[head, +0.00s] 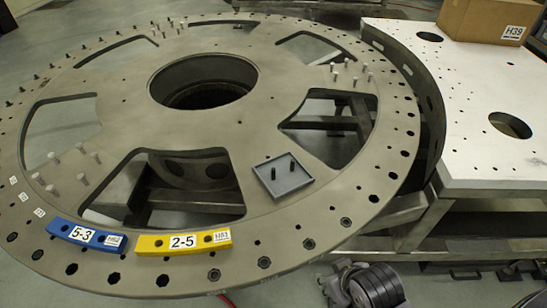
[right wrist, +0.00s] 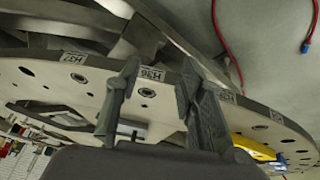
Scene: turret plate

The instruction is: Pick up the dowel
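Two dark, short dowels stand upright in a small grey square tray (head: 286,187) on the turret plate (head: 225,130). One dowel (head: 272,173) is left of the other dowel (head: 293,162). My right gripper (head: 338,282) is low in the head view, just off the plate's front edge and apart from the tray. In the right wrist view its two fingers (right wrist: 160,78) are spread with nothing between them, facing the plate's labelled rim. No dowel can be made out in that view. My left gripper is not in view.
A blue block (head: 86,235) marked 5-3 and a yellow block (head: 183,242) marked 2-5 lie near the plate's front edge. Several light pegs stand in groups on the plate. A cardboard box (head: 485,20) sits on a metal table (head: 480,100) at right.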

